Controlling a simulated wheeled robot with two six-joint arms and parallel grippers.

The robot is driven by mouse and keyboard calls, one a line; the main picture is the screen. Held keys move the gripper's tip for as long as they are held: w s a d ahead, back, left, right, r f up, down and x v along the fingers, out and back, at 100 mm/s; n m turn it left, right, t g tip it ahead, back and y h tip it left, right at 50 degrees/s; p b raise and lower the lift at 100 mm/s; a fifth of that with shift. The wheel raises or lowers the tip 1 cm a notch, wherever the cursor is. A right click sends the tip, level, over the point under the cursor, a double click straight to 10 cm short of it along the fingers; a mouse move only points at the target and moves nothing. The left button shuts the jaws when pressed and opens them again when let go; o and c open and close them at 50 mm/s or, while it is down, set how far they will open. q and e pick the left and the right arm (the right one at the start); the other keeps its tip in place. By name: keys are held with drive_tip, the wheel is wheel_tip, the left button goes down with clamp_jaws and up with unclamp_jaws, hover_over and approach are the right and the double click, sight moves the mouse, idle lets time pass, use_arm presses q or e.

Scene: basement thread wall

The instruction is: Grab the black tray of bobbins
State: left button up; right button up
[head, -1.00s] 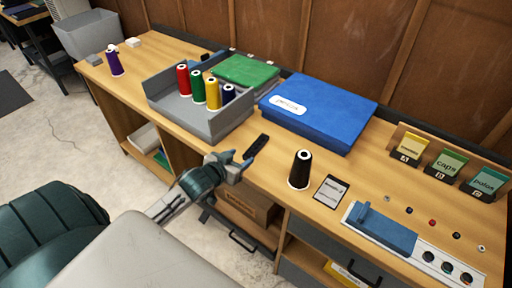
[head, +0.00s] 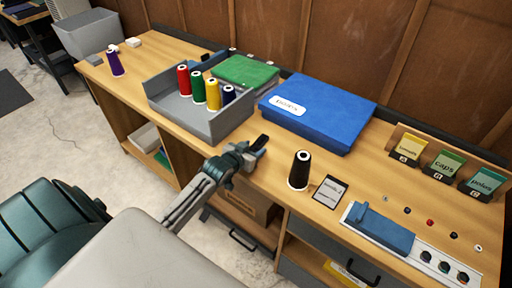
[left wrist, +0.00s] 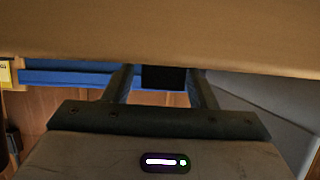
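The small black tray (head: 262,142) lies at the front edge of the wooden bench, and my gripper partly hides it. I cannot make out single bobbins in it. My left gripper (head: 250,151) is at the tray's near end. In the left wrist view, the black tray (left wrist: 164,77) shows between the two spread fingers of my left gripper (left wrist: 164,90). A narrow gap shows beside the finger on the left; contact at the other finger cannot be told. My right gripper is not in view.
A black thread cone (head: 299,171) stands right of the tray, beside a small card (head: 330,192). A grey open bin (head: 212,124) with several coloured cones stands to the left. A blue box (head: 318,112) lies behind. Open shelves and drawers are below the bench top.

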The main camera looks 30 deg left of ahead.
use_arm(q)
drive_tip(key=c, duration=0.9)
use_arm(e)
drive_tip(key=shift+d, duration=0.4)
use_arm(q)
drive_tip(key=shift+r, duration=0.15)
